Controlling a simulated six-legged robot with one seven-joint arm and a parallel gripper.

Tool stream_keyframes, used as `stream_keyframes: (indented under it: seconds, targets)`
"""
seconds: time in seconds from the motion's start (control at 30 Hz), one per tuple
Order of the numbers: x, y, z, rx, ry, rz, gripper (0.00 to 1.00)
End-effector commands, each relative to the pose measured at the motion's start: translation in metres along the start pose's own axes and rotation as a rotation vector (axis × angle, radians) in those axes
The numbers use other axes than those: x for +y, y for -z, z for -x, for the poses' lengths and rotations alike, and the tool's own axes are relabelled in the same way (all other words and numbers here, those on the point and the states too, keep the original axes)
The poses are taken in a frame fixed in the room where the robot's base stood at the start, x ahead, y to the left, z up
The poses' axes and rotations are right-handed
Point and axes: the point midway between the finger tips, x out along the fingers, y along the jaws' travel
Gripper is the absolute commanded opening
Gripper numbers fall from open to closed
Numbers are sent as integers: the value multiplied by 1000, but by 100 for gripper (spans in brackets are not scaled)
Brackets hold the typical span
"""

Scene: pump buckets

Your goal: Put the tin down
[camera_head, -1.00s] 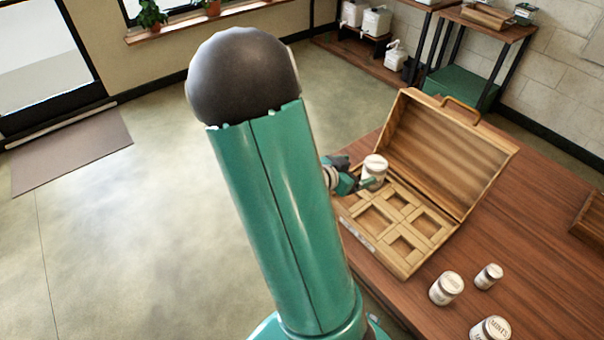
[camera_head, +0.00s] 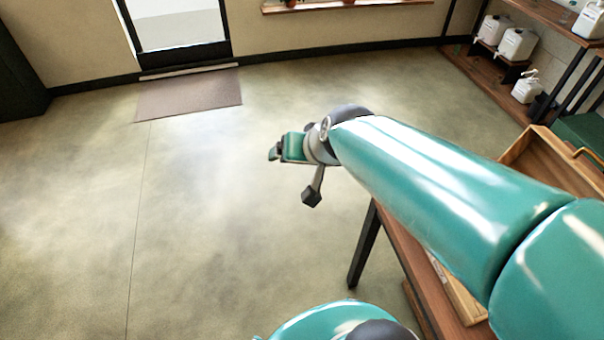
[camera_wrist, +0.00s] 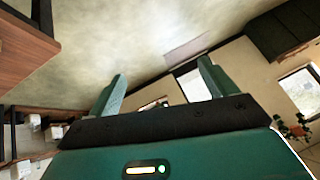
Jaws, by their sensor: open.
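My gripper (camera_head: 285,152) is out over the open floor, left of the table. In the wrist view my gripper (camera_wrist: 162,75) has its two green fingers spread apart with nothing between them. No tin shows in either current view. The wooden case (camera_head: 545,165) stands on the table (camera_head: 400,248) at the right, with its lid raised. My arm hides most of the case, including its compartments, so I cannot tell whether a tin sits inside.
The floor (camera_head: 200,230) at left and middle is clear, with a brown mat (camera_head: 190,94) by the door. A table leg (camera_head: 364,248) stands below my arm. White jugs (camera_head: 517,43) sit on a shelf at the back right.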

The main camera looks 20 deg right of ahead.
Motion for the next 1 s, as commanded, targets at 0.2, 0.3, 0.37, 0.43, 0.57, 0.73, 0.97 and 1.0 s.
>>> stream_keyframes:
  seconds: [0.2, 0.3, 0.37, 0.43, 0.57, 0.73, 0.97, 1.0]
  targets:
    - [-18, -50, 65, -129, -71, 278, 84]
    - [-16, -62, 79, -158, -111, 330, 84]
    - [-14, -64, 83, -167, -123, 343, 84]
    - [-14, -66, 84, -170, -128, 347, 84]
    - [-14, -65, 83, -171, -127, 346, 84]
    - [-14, -65, 83, -170, -126, 345, 84]
    - [-14, -65, 83, -170, -125, 344, 73]
    - [-14, -65, 83, -170, -125, 344, 65]
